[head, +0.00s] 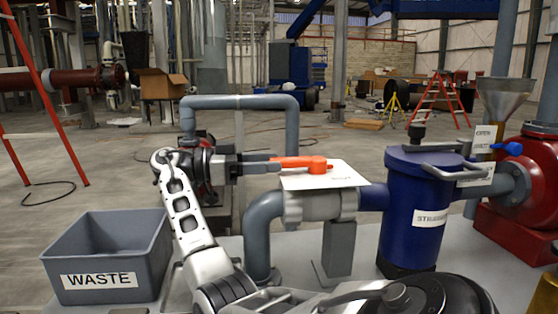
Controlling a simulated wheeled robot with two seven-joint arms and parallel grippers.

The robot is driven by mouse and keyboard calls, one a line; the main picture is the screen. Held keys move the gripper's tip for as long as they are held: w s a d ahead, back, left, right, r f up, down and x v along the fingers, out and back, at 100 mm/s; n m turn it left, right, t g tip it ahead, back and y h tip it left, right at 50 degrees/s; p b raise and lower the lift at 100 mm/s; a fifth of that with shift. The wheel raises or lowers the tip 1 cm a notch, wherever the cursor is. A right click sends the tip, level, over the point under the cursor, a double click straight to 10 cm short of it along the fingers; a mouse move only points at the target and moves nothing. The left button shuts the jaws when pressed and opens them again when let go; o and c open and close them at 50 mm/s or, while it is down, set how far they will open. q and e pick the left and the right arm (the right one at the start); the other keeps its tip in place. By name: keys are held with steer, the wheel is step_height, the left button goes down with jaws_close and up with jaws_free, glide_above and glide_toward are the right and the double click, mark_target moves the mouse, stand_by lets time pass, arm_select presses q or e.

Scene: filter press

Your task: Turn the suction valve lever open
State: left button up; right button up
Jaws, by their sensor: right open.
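The orange lever (303,163) lies over a white plate (325,176) on top of a grey valve body (318,207). Its hub is at the right and its handle points left. The plate's lettering is too small to read surely. My right gripper (274,163) comes in from the left with its fingers pointing right, at the lever's handle end. Its jaws are open; whether the handle end lies between the fingers or just beside them I cannot tell. My left gripper is not in view.
A blue strainer (410,225) stands right of the valve, joined by pipe. A grey waste bin (105,260) stands at the left. A blue-handled valve (507,148) and a funnel (503,95) are at the right. A grey pipe arch (240,102) rises behind my gripper.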

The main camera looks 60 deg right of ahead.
steer(key=v, duration=0.4)
steer(key=shift+w, duration=0.1)
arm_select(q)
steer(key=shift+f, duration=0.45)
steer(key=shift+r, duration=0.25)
